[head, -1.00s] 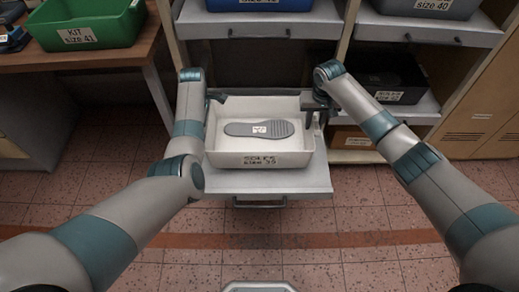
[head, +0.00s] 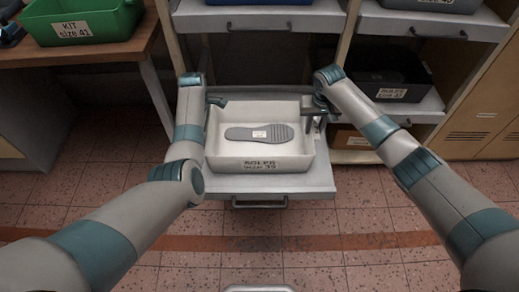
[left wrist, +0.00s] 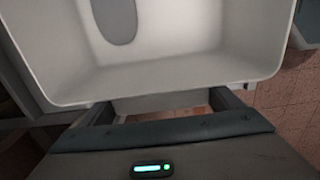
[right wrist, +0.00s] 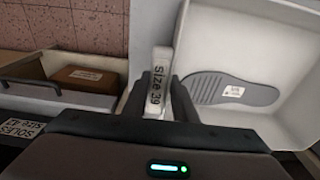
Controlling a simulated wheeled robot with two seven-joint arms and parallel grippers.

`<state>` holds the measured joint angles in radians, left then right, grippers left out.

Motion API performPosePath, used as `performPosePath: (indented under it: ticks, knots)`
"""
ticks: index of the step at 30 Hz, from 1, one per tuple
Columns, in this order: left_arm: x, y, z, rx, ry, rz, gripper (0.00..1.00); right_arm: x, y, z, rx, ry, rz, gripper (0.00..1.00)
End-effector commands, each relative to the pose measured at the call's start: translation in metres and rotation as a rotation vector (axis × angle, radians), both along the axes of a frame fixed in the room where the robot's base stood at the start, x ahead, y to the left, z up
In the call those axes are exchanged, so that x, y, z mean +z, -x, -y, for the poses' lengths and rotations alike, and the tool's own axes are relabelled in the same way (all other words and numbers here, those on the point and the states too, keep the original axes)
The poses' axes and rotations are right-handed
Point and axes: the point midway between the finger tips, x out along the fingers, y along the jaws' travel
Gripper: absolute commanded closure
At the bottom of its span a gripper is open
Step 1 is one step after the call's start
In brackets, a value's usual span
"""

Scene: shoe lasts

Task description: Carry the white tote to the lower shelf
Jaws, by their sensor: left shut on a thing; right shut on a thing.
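The white tote (head: 222,163) is in the middle of the head view, over a pulled-out grey shelf board (head: 322,180).
A blue bin (head: 262,3) sits on the upper shelf (head: 255,20). A black bin (head: 385,85) stands on the right shelf, with a brown box (head: 350,138) below. A green kit bin (head: 110,22) is on the wooden table (head: 100,57) at left. The floor in front is clear.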

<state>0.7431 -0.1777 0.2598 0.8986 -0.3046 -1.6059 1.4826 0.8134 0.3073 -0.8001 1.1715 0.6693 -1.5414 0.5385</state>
Motion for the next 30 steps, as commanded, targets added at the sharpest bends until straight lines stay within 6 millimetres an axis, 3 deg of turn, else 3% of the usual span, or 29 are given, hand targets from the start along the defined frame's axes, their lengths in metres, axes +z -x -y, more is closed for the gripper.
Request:
performPosePath:
  ticks: [2,3,5,20,30]
  knots:
    - [-0.005,-0.001,0.000,0.000,0.000,0.002,0.51,-0.006,0.000,0.001,0.000,0.002,0.000,1.00]
    - [-0.005,0.000,0.000,-0.001,0.000,0.001,0.12,-0.006,0.000,0.001,0.000,0.002,-0.001,0.73]
    - [-0.003,0.000,0.000,0.000,0.000,0.001,0.00,-0.004,0.000,0.001,0.000,0.002,-0.001,0.58]
    - [0.004,-0.001,0.000,0.000,0.000,0.002,0.00,-0.004,0.000,0.000,0.000,0.000,0.000,0.56]
    - [0.051,-0.001,0.001,0.000,0.001,0.005,0.00,-0.004,0.000,0.000,0.000,0.000,0.000,0.56]
